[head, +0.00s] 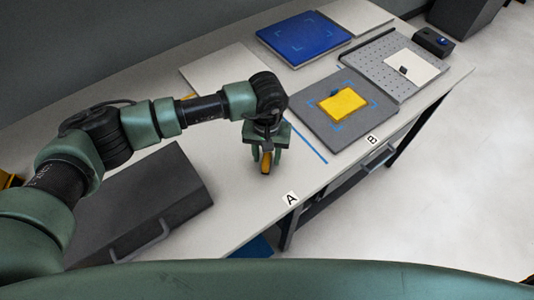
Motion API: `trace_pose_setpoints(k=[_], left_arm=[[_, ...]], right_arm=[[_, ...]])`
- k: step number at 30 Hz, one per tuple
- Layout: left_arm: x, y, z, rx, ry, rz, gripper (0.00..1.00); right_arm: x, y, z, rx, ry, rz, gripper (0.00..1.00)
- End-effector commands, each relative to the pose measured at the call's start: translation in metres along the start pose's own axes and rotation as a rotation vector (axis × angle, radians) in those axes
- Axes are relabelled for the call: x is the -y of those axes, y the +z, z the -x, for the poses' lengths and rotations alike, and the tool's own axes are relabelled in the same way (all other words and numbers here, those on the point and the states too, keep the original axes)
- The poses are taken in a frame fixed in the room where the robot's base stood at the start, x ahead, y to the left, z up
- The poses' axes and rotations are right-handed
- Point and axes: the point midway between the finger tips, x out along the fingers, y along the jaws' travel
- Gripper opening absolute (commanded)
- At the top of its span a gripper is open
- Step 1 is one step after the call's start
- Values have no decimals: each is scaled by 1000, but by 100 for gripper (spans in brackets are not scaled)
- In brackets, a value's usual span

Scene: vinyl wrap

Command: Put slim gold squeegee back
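The slim gold squeegee (266,163), gold with a dark part, hangs between the fingers of my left gripper (267,158). The gripper points down over the front part of the white table, behind the label A (291,199). Its fingers lie on both sides of the squeegee and appear shut on it. The squeegee's upper part is hidden by the gripper, and its exact height above the table is unclear. My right gripper is out of view.
A yellow block (343,103) lies on a grey pad (327,137) with blue corner marks near label B (372,139). A blue panel (304,38), a perforated grey board (372,72) and a dark case (140,200) also take up table room.

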Motion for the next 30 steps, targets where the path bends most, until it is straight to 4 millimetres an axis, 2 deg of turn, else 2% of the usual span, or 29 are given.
trace_pose_setpoints(k=[9,16,21,30], left_arm=[[0,-2,64,-9,1,-2,40],[0,-1,104,-6,2,-1,40],[0,0,116,-3,1,-1,40],[0,0,117,-3,1,-1,40]], right_arm=[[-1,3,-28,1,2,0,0],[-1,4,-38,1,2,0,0],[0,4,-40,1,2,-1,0],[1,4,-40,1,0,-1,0]])
